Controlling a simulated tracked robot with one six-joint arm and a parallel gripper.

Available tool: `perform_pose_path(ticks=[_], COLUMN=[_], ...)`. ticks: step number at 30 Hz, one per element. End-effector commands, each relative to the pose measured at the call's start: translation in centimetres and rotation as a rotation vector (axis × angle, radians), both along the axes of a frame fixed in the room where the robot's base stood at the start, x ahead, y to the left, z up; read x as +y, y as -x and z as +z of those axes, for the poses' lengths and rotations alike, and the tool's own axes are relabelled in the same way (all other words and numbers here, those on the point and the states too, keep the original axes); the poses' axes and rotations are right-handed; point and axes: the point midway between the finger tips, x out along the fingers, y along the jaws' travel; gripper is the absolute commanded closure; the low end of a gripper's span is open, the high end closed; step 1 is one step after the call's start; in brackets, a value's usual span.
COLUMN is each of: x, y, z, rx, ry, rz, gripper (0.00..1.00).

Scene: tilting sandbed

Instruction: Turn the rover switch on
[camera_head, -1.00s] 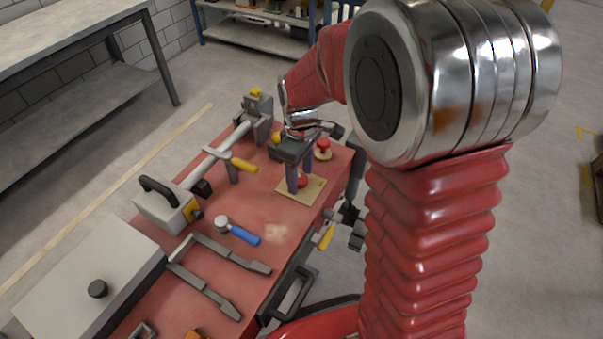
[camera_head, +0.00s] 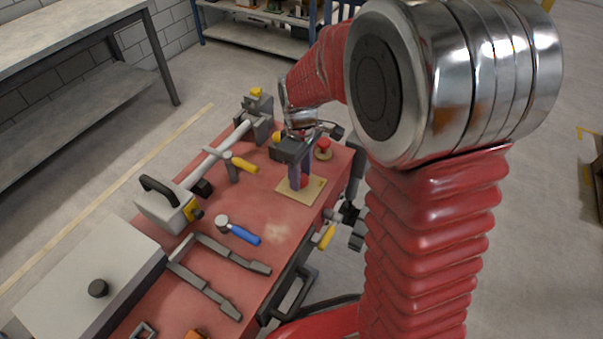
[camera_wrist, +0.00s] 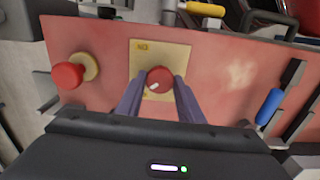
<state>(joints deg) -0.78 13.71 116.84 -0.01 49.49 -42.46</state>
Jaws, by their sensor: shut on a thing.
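The rover switch is a red round knob (camera_wrist: 158,78) with a short white mark pointing to its lower left. It sits on a tan plate (camera_wrist: 172,54) with small dark marks, hard to read, near its upper left and lower left. My gripper (camera_wrist: 160,84) has one finger on each side of the knob and is shut on it. In the head view, my gripper (camera_head: 301,180) points down over the tan plate (camera_head: 312,195), and its fingers partly hide the knob.
A red mushroom-shaped button (camera_head: 323,146) stands just behind the plate on the red bench top (camera_head: 262,262). A yellow-handled hammer (camera_head: 243,166), a blue-handled hammer (camera_head: 243,235) and a grey box (camera_head: 95,270) lie to the left. The bench between plate and blue handle is clear.

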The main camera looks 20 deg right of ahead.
Motion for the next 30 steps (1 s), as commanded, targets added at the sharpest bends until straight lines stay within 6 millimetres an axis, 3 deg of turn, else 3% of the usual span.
perform_pose_path(ticks=[11, 30], x=[-0.06, -0.04], y=[-0.05, -0.08], z=[0.03, 0.03], rx=[-0.002, -0.002], ry=[0.001, 0.000], rz=[-0.197, -0.791], gripper=[0.89, 0.89])
